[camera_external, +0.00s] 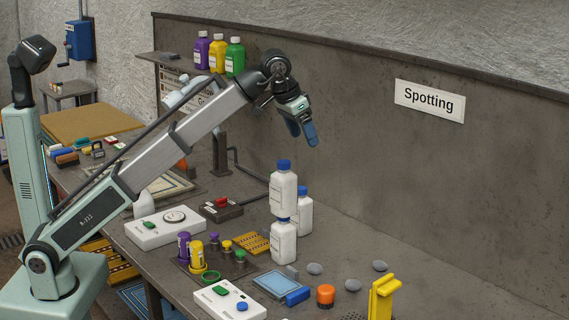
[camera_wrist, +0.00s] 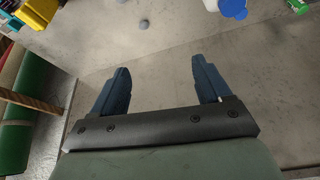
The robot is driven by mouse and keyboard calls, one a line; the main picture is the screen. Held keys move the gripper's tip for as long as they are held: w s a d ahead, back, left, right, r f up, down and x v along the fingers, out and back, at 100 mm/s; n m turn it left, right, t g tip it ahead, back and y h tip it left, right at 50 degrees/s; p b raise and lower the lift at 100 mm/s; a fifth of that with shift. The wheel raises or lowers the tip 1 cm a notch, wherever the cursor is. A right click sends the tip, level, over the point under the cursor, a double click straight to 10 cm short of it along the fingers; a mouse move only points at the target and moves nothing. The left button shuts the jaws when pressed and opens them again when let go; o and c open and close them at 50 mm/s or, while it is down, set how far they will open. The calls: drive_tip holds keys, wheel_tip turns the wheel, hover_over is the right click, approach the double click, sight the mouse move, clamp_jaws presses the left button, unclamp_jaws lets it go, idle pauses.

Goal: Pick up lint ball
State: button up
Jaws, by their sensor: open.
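White bottles with blue caps (camera_external: 284,190) stand below my gripper, one stacked on another. A yellow stand (camera_external: 382,296), an orange-topped jar (camera_external: 326,296) and a blue pad (camera_external: 277,285) are near the balls. The table's back right is clear.

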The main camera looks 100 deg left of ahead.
approach(313, 265)
drive_tip(key=x, duration=0.4)
drive_tip(key=shift+w+d, duration=0.2)
drive_tip(key=shift+w, duration=0.05)
drive_tip(key=shift+s+x, duration=0.2)
drive_tip(key=shift+x, duration=2.65)
drive_tip(key=shift+a, duration=0.15)
drive_tip(key=shift+c, duration=0.4)
drive_tip(key=c, duration=1)
